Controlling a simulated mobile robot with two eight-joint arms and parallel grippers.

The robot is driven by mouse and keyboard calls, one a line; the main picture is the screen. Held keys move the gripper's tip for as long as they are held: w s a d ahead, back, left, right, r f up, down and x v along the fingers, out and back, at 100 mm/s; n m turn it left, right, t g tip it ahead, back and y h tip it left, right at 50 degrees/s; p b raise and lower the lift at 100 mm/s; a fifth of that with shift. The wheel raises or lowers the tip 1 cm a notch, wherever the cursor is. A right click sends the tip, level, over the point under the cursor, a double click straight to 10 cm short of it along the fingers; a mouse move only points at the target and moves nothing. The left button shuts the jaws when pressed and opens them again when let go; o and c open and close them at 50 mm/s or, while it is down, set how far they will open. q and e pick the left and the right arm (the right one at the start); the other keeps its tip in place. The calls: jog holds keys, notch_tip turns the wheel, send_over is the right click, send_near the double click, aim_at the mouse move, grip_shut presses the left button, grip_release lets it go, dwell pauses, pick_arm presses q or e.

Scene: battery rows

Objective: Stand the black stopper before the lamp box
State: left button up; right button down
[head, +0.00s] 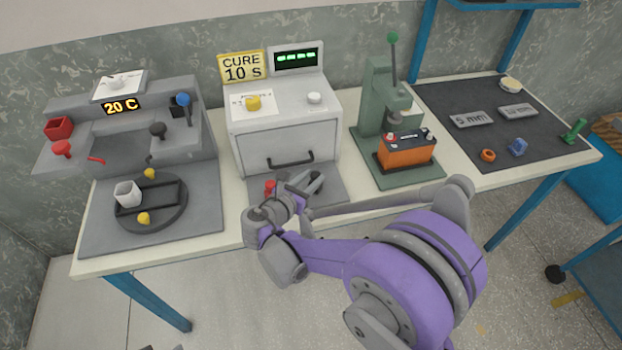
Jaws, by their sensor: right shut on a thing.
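The lamp box, which I take to be the white box (283,142) with the "CURE 10 S" sign, stands at the middle back of the bench. A grey mat (335,188) lies before it. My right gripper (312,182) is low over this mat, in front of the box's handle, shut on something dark. The held thing is mostly hidden by the fingers, so I cannot tell whether it is the black stopper or whether it touches the mat. A small red thing (270,187) shows just left of the gripper. My left gripper does not show clearly.
On the left stands a grey station (60,120) reading 20 C, with a dark knob (157,130) and a round black holder (178,212). A green press (378,95) with an orange battery (405,153) stands right of the box. A dark mat (460,145) holds small parts.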

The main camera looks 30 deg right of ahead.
jog(key=c, duration=0.6)
grip_release()
jog(key=shift+o, duration=0.2)
jog(key=shift+r, duration=0.15)
jog(key=v, duration=1.1)
jog(key=s+d+f+m+g+y, duration=0.2)
jog(key=s+f+m+y, duration=0.1)
jog(key=s+m, duration=0.25)
jog(key=s+d+f+m+g+y, duration=0.2)
jog(key=s+d+f+m+y, duration=0.15)
jog(key=s+m, duration=0.2)
jog(key=s+a+m+t+y, duration=0.1)
jog(key=s+a+m+y, duration=0.4)
jog(key=m, duration=0.8)
jog(key=shift+s+a+f+y, duration=0.25)
jog(key=shift+s+y, duration=0.2)
jog(key=shift+s, duration=0.4)
